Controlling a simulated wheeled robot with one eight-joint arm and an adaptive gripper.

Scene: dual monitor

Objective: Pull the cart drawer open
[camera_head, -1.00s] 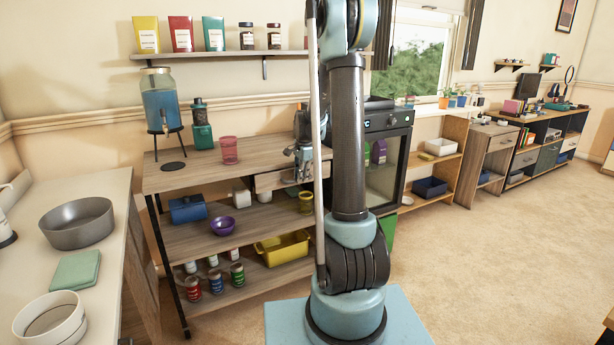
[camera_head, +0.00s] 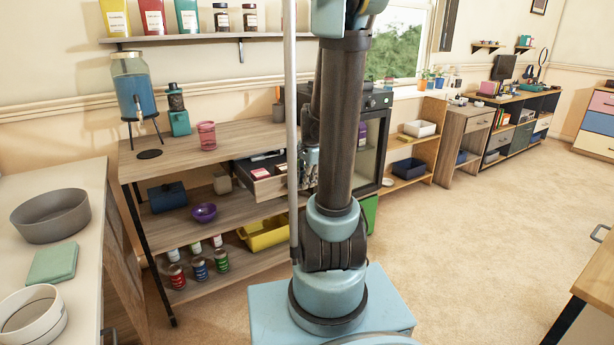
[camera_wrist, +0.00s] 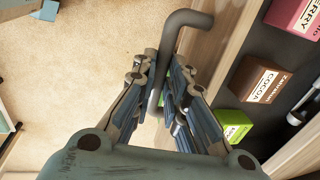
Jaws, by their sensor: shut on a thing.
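The wooden cart (camera_head: 205,238) stands left of my arm, and its drawer (camera_head: 268,190) under the top board is pulled out, with small boxes showing inside. In the wrist view, the grey bar handle (camera_wrist: 170,32) stands off the drawer's wooden front (camera_wrist: 222,45). My gripper (camera_wrist: 160,95) is shut on the handle, with its fingers on either side of the bar. In the head view my gripper (camera_head: 308,168) is at the drawer's right end, partly hidden by my arm, which also hides the handle.
Inside the drawer are a pink box (camera_wrist: 294,14), a brown box (camera_wrist: 262,82) and a green box (camera_wrist: 236,128). A black-framed oven (camera_head: 372,150) stands right of the cart. A counter (camera_head: 85,220) is at the left. Carpet floor (camera_head: 470,240) is open to the right.

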